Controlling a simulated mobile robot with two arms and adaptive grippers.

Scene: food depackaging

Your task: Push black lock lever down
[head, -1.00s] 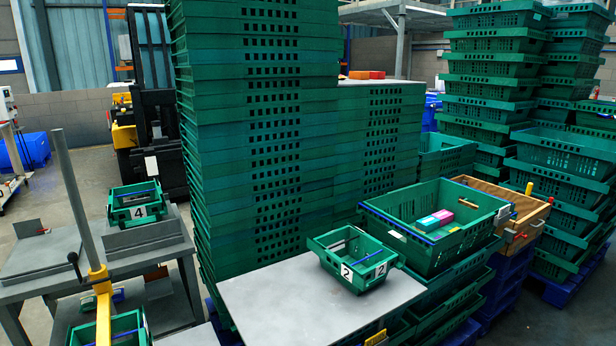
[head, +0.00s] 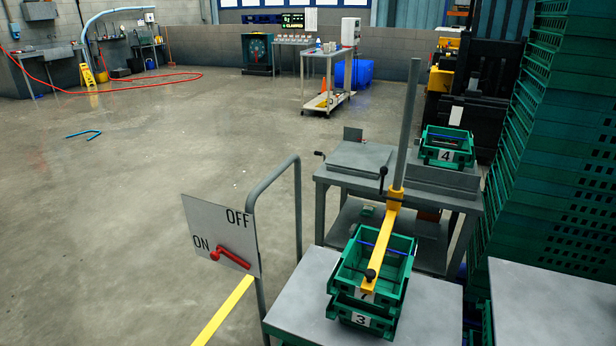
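A small black lever (head: 382,179) shows on the left side of the yellow clamp (head: 396,200) on the grey upright post (head: 409,120). It looks roughly upright, with its knob at the top. A yellow arm (head: 378,245) runs from the clamp down over the stacked green crates (head: 345,272) and has a black knob (head: 371,275) at its near end. The lower crate is marked 3. Neither of my grippers is in view.
The crates stand on a grey table (head: 300,295). Left of it is an ON/OFF panel (head: 205,215) with a red handle (head: 231,256) and a grey rail (head: 298,200). Tall green crate stacks (head: 530,150) block the right. The floor at left is mostly open.

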